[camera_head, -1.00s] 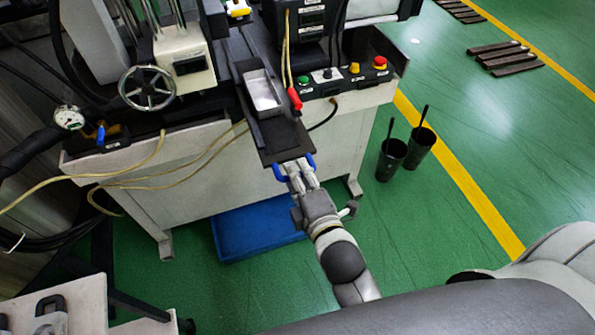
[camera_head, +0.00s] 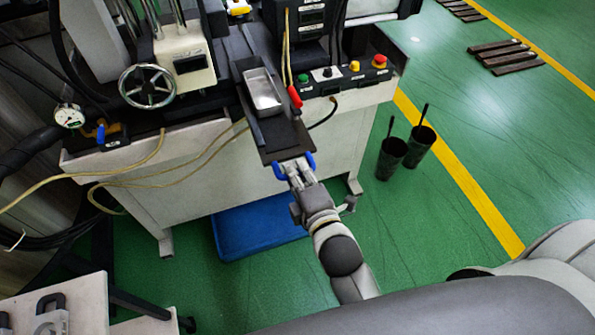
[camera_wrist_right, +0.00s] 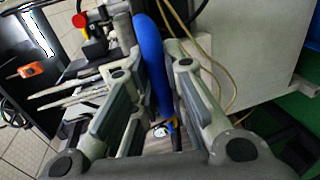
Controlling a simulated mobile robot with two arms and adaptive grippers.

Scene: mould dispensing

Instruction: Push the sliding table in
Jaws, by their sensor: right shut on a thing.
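The dark sliding table (camera_head: 284,146) juts out from the front of the white machine toward me. A metal mould in a dark holder (camera_head: 263,90) lies on it. A blue handle (camera_head: 310,160) is fixed at its front end. My right gripper (camera_head: 296,168) is at this handle, and its fingers are shut on it. In the right wrist view the blue handle (camera_wrist_right: 147,50) runs between the two fingers of my right gripper (camera_wrist_right: 162,85). The handle's middle is partly hidden by the fingers in the head view. My left gripper is not in view.
A control panel with buttons (camera_head: 345,74) and a red-handled part (camera_head: 295,96) sit right of the table. A handwheel (camera_head: 147,87) is at the left. A blue tray (camera_head: 255,232) lies on the floor below. Two black cups (camera_head: 391,158) stand on open green floor at the right.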

